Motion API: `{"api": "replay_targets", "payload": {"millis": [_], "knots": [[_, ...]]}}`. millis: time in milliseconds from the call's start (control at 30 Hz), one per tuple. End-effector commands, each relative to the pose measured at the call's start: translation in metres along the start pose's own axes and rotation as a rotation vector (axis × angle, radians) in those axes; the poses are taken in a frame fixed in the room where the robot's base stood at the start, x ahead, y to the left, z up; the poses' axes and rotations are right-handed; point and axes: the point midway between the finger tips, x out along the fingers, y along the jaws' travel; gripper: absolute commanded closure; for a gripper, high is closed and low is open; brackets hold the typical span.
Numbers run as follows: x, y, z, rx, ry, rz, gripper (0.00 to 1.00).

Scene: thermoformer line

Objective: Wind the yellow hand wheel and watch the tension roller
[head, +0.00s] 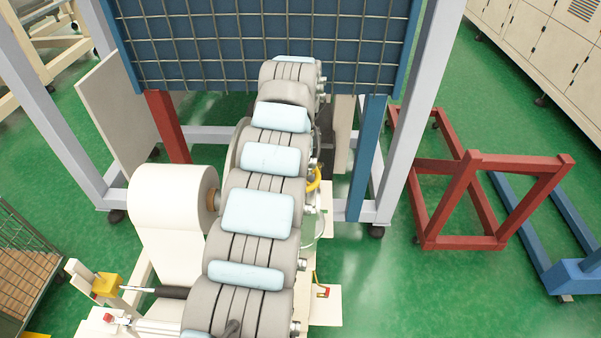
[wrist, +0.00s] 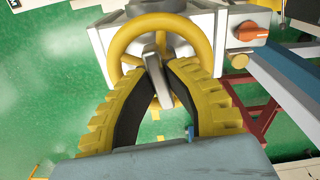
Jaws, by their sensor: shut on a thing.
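The yellow hand wheel (wrist: 115,38) is at the top centre of the wrist view, in front of a white housing. My gripper (wrist: 160,64) has yellow ribbed fingers with dark inner pads. Its fingertips meet at the wheel's centre and are shut on a grey piece there, seemingly the wheel's handle. In the head view a sliver of the yellow wheel (head: 314,180) shows to the right of my arm; my arm hides my gripper. A dark roller (head: 171,292) with a yellow block at its left end lies at lower left; I cannot tell whether it is the tension roller.
A large white roll (head: 170,197) with its web hanging down stands left of my arm. A blue mesh guard (head: 260,45) stands behind. A red frame (head: 480,200) is on the right. An orange knob (wrist: 252,34) is right of the wheel. Green floor is clear at lower right.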

Motion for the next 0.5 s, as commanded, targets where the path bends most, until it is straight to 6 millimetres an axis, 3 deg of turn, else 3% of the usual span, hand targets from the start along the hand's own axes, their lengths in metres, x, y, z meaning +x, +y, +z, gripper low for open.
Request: {"api": "replay_targets", "payload": {"millis": [233,500], "knots": [[0.0001,0.0002,0.0,0.236,0.0,0.001,1.0],[0.0002,0.0001,0.0,0.305,0.0,0.0,1.0]]}}
